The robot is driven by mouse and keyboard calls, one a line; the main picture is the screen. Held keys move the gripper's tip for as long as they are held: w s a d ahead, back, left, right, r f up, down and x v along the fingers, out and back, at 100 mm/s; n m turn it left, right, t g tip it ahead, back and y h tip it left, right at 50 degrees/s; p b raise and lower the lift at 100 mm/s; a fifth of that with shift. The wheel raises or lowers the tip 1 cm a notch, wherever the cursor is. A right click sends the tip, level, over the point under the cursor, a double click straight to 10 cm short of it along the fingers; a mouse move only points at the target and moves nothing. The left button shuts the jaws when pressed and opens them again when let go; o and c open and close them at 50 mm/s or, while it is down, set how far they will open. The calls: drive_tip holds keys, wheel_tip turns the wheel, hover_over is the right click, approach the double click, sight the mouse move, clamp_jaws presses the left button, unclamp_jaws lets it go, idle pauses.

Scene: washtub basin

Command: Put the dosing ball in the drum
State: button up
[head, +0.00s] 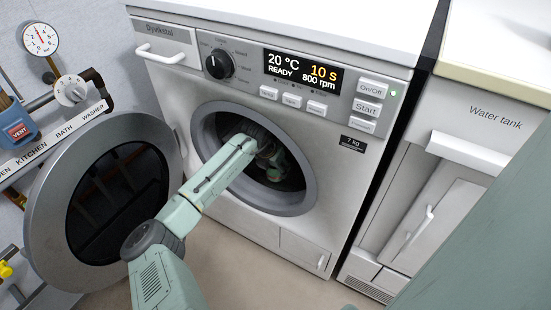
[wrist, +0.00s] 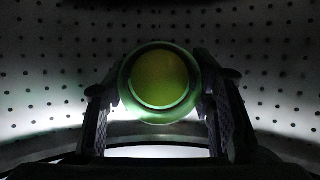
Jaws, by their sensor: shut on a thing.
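The dosing ball (wrist: 159,82) is round, green with a yellow-green middle, and sits between my fingers in the wrist view. My gripper (wrist: 160,95) is shut on it, with one dark finger on each side. The drum (wrist: 40,75) surrounds it as a dark wall with rows of small holes. In the head view my arm reaches through the round opening of the washing machine (head: 310,232), and the end of my arm is inside the drum (head: 291,172). Whether the ball touches the drum wall cannot be told.
The round door (head: 48,225) stands open to the left of the opening. A water tank cabinet (head: 480,130) stands at the right. Valves and a gauge (head: 40,39) are on the left wall.

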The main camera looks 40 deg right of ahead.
drive_tip(key=shift+f, duration=0.1)
drive_tip(key=o, duration=1.1)
drive_tip(key=shift+r, duration=0.3)
drive_tip(key=v, duration=0.2)
drive_tip(key=shift+a+r+p, duration=0.1)
drive_tip(key=shift+r+p, duration=0.2)
drive_tip(key=shift+r, duration=0.05)
drive_tip(key=s+a, duration=0.1)
drive_tip(key=a, duration=0.2)
drive_tip(key=s+a, duration=0.2)
drive_tip(key=a, duration=0.2)
drive_tip(key=s+a, duration=0.1)
drive_tip(key=a, duration=0.3)
drive_tip(key=shift+s+a, duration=0.1)
drive_tip(key=shift+s, duration=0.3)
